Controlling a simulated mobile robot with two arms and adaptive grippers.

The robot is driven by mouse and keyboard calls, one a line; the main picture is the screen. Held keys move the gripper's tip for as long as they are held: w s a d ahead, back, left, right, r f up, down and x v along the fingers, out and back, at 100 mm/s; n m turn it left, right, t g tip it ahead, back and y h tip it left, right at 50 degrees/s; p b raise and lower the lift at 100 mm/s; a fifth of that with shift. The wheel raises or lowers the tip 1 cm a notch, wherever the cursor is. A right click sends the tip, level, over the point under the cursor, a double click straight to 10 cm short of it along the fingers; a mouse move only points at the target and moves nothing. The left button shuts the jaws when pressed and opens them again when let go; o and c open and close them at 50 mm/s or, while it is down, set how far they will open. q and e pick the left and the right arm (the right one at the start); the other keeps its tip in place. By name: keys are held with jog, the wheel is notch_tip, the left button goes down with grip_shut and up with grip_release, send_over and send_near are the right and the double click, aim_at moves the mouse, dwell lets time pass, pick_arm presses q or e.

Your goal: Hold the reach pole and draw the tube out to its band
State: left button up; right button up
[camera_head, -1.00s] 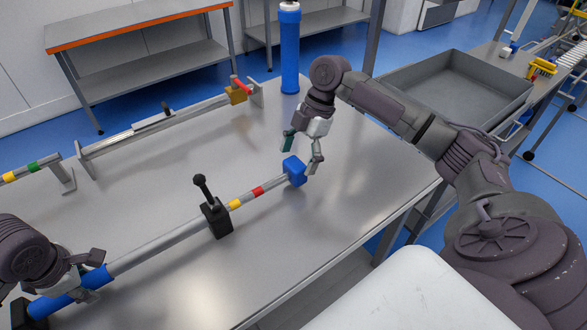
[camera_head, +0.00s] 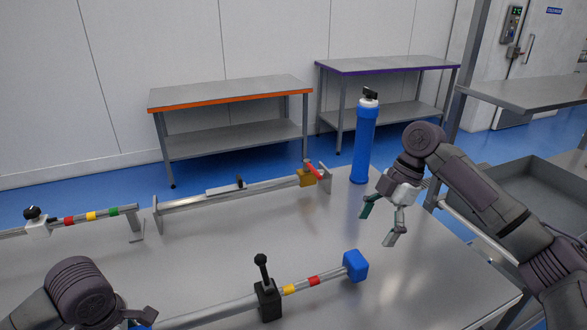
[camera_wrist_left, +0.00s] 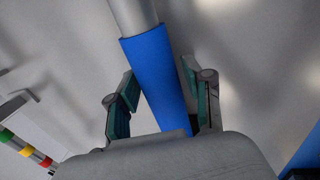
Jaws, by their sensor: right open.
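The reach pole lies along the front of the table, with a grey outer tube (camera_head: 225,311), a black clamp with an upright lever (camera_head: 267,300), and an inner tube with a yellow band (camera_head: 289,289) and a red band (camera_head: 314,281), both outside the clamp. A blue end block (camera_head: 355,265) caps it. My right gripper (camera_head: 379,224) is open and empty, above and right of the block, apart from it.
A second pole (camera_head: 225,190) rests on brackets behind. Another with red, yellow and green bands (camera_head: 90,216) is at left. A blue cylinder (camera_head: 365,140) stands at the table's back edge. A grey tub (camera_head: 520,185) is at right, beyond my right arm.

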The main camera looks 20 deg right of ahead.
pick_arm(q)
jog(key=shift+o, duration=0.7)
notch_tip(320, 180, up, 12)
jog(key=s, duration=0.2)
jog(key=shift+s, duration=0.15)
